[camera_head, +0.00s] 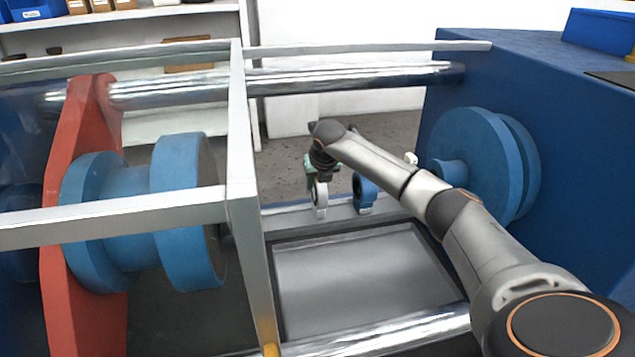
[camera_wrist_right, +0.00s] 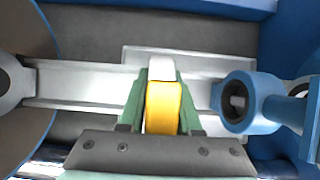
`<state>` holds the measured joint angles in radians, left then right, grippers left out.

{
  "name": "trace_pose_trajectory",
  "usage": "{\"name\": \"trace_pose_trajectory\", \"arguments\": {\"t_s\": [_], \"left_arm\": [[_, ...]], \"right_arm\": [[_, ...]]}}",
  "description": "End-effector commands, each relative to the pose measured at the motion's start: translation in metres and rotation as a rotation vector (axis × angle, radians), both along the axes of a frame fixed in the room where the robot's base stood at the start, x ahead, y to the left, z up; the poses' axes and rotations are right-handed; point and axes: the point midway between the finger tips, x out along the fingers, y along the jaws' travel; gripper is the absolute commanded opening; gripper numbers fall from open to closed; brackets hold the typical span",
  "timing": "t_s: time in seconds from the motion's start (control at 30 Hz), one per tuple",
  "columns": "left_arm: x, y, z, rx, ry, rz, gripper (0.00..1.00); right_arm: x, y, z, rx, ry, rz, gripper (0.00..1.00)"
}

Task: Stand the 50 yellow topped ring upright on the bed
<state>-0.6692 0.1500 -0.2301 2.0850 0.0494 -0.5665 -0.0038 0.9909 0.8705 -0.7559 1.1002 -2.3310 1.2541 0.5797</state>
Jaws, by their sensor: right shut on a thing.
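My right gripper (camera_head: 314,168) reaches over the bed, a light grey strip (camera_head: 283,218). Its green fingers (camera_wrist_right: 162,90) are shut on the yellow topped ring (camera_wrist_right: 163,108), one on each side of its yellow part. In the head view the ring (camera_head: 320,197) shows as a pale ring hanging upright below the fingers. Its lower edge is at or close to the bed; I cannot tell if it touches. The number on it cannot be read. In the wrist view the bed (camera_wrist_right: 85,85) runs across under the ring. My left gripper is not in view.
A blue valve body (camera_head: 364,192) stands on the bed just right of the ring, and also in the wrist view (camera_wrist_right: 232,122). Large blue flanges (camera_head: 480,160) (camera_head: 185,210) flank the opening. A grey upright post (camera_head: 243,150) and chrome bars (camera_head: 350,78) border it.

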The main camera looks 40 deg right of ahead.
Motion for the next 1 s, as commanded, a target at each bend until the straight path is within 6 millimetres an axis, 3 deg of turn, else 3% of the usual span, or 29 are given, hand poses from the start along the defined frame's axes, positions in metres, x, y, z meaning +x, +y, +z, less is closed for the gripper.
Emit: {"name": "trace_pose_trajectory", "arguments": {"t_s": [1.0], "left_arm": [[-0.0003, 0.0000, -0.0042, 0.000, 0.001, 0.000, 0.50]], "right_arm": [[0.0007, 0.0000, -0.0053, 0.000, -0.003, 0.000, 0.00]]}}
